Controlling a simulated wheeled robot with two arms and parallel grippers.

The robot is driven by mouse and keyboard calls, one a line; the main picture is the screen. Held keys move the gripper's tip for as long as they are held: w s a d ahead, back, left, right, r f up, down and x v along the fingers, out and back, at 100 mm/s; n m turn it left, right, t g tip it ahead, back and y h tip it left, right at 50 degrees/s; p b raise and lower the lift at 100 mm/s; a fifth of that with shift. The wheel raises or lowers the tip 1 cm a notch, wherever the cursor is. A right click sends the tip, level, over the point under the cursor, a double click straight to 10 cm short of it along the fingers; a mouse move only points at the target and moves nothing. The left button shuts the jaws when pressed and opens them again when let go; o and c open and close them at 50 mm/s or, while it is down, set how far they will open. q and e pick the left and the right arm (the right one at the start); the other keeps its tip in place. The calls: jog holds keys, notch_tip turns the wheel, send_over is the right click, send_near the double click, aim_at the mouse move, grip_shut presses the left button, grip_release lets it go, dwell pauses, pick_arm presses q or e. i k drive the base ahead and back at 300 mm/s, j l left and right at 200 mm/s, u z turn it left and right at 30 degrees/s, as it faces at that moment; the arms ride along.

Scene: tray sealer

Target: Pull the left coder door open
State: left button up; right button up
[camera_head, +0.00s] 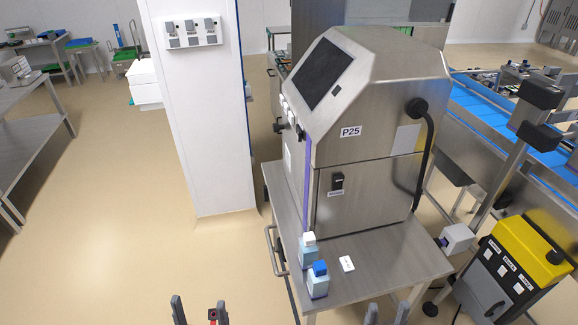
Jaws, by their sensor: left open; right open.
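The steel coder cabinet (385,105), labelled P25, stands on a steel table. Its lower front panel (375,195) has a small black latch (337,182) near its left edge and looks closed. A purple strip (306,185) runs along the cabinet's left front edge. The left side face is seen at a steep angle, so I cannot tell whether a door there is fully shut. My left gripper (200,313) is open and empty at the bottom edge, left of the table. My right gripper (386,314) is open and empty at the bottom edge, in front of the table. Both are apart from the cabinet.
Two bottles with a white cap (308,252) and a blue cap (318,281) stand on the table's front left, beside a small white block (347,264). A white pillar (205,120) stands left. A yellow-topped unit (525,255) and blue conveyor (485,115) are right. Left floor is clear.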

aim_at(305, 178)
jog(key=i+j+u, duration=0.1)
jog(key=i+j, duration=0.4)
jog(key=i+j+u, duration=0.15)
jog(key=i+j, duration=0.3)
jog(key=i, duration=0.2)
jog(key=i+j+u, duration=0.1)
jog(key=i+j, duration=0.3)
jog(key=i, duration=0.2)
